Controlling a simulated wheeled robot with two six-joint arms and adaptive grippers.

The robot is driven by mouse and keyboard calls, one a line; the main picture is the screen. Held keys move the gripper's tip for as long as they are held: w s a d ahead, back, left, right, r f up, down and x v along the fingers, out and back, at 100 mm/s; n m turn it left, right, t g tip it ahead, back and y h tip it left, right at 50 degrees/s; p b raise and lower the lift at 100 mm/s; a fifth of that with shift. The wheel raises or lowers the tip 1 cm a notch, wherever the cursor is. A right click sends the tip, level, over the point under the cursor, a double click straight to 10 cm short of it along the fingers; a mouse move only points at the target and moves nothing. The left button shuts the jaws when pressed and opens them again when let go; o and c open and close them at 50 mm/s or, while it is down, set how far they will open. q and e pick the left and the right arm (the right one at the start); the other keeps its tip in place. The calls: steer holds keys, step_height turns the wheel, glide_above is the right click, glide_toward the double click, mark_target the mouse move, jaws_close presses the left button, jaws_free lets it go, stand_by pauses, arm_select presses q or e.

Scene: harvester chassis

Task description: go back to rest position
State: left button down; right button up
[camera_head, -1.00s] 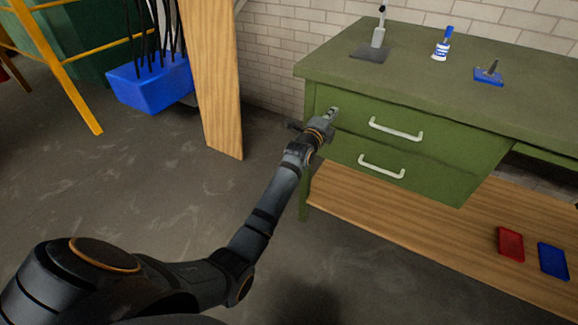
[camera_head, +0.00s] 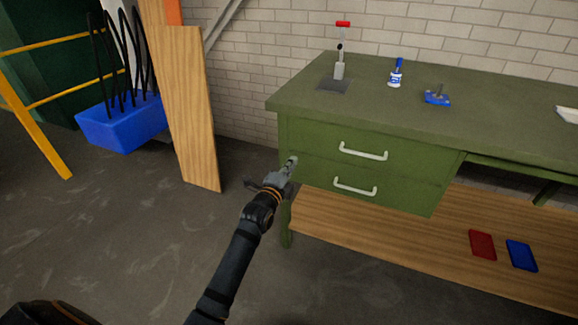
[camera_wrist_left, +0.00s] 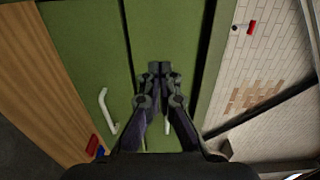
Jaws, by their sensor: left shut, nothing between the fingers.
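My left gripper (camera_head: 292,162) is in front of the left end of the green workbench (camera_head: 440,115), near its two closed drawers. Its fingers are shut and empty. In the left wrist view the shut fingertips (camera_wrist_left: 160,68) are in front of the green drawer fronts. The upper drawer handle (camera_head: 363,152) and lower drawer handle (camera_head: 355,188) are to the right of the gripper, apart from it. My right gripper is not in view.
On the bench stand a grey tool on a dark pad (camera_head: 333,85), a blue-and-white bottle (camera_head: 396,75) and a blue item (camera_head: 437,97). Red (camera_head: 482,245) and blue (camera_head: 521,255) trays lie on the wooden shelf. A wooden plank (camera_head: 190,120) and blue bin (camera_head: 122,125) stand left. Floor is clear.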

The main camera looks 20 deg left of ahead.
arm_select(q)
steer(key=shift+s+r, duration=0.1)
steer(key=shift+s, duration=0.65)
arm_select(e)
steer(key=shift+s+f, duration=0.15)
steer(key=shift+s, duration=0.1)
